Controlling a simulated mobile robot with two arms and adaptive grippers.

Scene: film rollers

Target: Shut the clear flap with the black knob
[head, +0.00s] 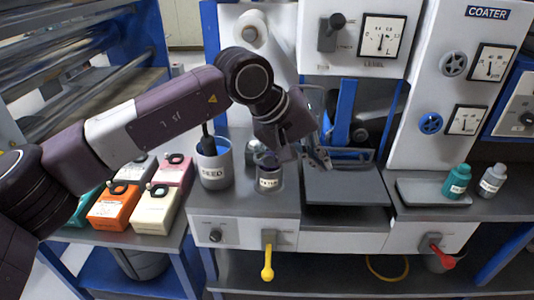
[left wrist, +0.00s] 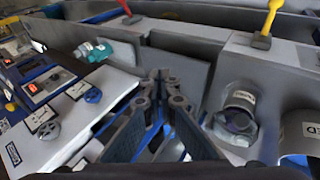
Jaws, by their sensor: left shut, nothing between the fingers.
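I cannot clearly make out the clear flap; it may be at the bay under the level panel, in front of the blue uprights (head: 343,112). A small dark round part (head: 360,134) shows there, but I cannot tell whether it is the black knob. My left gripper (head: 319,158) is shut and empty at the left edge of this bay, above the dark grey plate (head: 345,188). In the left wrist view its fingers (left wrist: 162,80) meet in front of the grey plate (left wrist: 178,75). My right gripper is not in view.
Left of the bay stand a lidded jar (head: 268,176) and a grey cup (head: 214,168). Teal (head: 457,182) and grey bottles (head: 492,181) stand right. Yellow (head: 267,262) and red levers (head: 441,255) stick out in front. Coloured boxes (head: 115,207) lie left.

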